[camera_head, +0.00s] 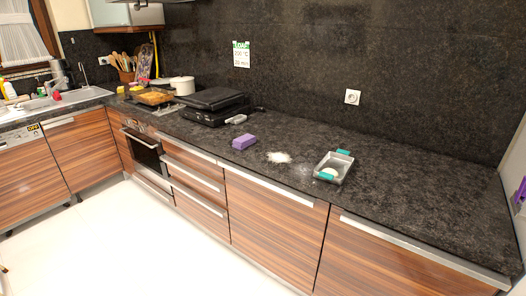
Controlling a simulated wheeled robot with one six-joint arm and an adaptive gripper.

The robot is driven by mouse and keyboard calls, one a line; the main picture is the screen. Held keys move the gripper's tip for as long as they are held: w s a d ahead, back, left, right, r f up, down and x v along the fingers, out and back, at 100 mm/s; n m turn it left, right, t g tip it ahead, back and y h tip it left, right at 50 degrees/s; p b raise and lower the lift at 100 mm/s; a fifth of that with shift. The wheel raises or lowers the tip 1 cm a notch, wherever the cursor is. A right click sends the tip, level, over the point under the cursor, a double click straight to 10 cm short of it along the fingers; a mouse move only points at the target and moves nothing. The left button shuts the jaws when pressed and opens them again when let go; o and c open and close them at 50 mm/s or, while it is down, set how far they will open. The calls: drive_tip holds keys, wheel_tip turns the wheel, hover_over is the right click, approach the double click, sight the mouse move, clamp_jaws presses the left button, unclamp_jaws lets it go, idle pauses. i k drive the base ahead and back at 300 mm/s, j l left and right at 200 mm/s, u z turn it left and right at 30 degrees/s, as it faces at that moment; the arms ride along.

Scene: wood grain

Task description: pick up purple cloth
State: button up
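A small purple block-shaped item (244,141), which looks like a folded cloth or sponge, lies on the dark stone counter (420,205) near its front edge. It is left of a patch of white powder. Another purple item (520,194) shows partly at the right edge of the picture, by the pale wall; I cannot tell what it is. My gripper is not in view.
White powder (279,157) lies on the counter. A grey tin with teal handles (334,167) holds something white. A black grill (214,104) stands behind the purple block. A white pot (183,86) and a sink (50,103) are further left. The right counter is clear.

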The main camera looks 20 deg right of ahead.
sight(242, 142)
drive_tip(key=i+j, duration=0.4)
drive_tip(key=j, duration=0.15)
drive_tip(key=i+j, duration=0.35)
drive_tip(key=j, duration=0.15)
drive_tip(key=j+z, duration=0.1)
drive_tip(key=z, duration=0.3)
drive_tip(key=i+j+z, duration=0.1)
drive_tip(key=z, duration=0.25)
drive_tip(key=j+z, duration=0.1)
drive_tip(key=z, duration=0.3)
drive_tip(key=j+z, duration=0.15)
drive_tip(key=z, duration=0.2)
drive_tip(key=i, duration=0.05)
